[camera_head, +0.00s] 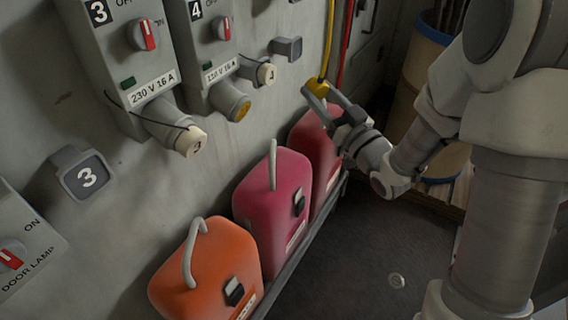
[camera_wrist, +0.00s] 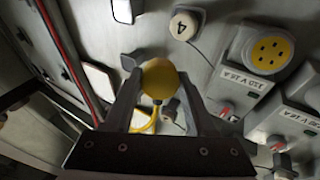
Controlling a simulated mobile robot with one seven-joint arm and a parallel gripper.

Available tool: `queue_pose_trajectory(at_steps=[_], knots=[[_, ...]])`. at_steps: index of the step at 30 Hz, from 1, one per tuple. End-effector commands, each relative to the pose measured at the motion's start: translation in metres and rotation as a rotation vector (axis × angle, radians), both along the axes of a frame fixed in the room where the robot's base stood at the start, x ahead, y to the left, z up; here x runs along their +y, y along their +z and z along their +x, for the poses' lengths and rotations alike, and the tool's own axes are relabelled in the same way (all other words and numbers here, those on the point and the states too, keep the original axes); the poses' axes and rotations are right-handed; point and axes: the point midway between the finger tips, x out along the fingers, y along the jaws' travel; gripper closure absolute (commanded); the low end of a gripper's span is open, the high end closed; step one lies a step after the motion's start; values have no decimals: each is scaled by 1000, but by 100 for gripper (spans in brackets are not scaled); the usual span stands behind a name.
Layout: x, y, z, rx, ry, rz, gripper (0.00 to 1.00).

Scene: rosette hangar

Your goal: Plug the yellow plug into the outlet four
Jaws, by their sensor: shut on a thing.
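The yellow plug (camera_head: 316,88) is held between the fingers of my gripper (camera_head: 322,92), to the right of the outlets and apart from the wall. In the wrist view the rounded yellow plug (camera_wrist: 160,77) sits between the fingertips, and its yellow cable (camera_head: 328,40) shows behind. Outlet four is the grey box (camera_head: 205,50) marked 4. Its yellow socket (camera_head: 240,108) faces down and outward, uncovered; the wrist view shows the yellow face with dark holes (camera_wrist: 268,50). A cream cap (camera_head: 267,73) marked 4 hangs beside the socket. The plug is clear of the socket.
Outlet three (camera_head: 120,60) stands to the left, its socket closed by a cream cap (camera_head: 190,141). Orange (camera_head: 205,275), magenta (camera_head: 275,205) and red (camera_head: 315,155) canisters stand in a row below. A red cable (camera_head: 345,40) hangs near the yellow one. A barrel (camera_head: 425,60) stands behind my arm.

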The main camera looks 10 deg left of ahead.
Motion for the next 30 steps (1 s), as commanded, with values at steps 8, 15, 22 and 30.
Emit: queue_pose_trajectory(at_steps=[8,15,22,30], knots=[[44,-46,-58,-66,291,51,100],[60,-58,-91,-92,437,73,100],[68,-54,-95,-96,467,78,100],[89,-44,-86,-94,466,78,100]])
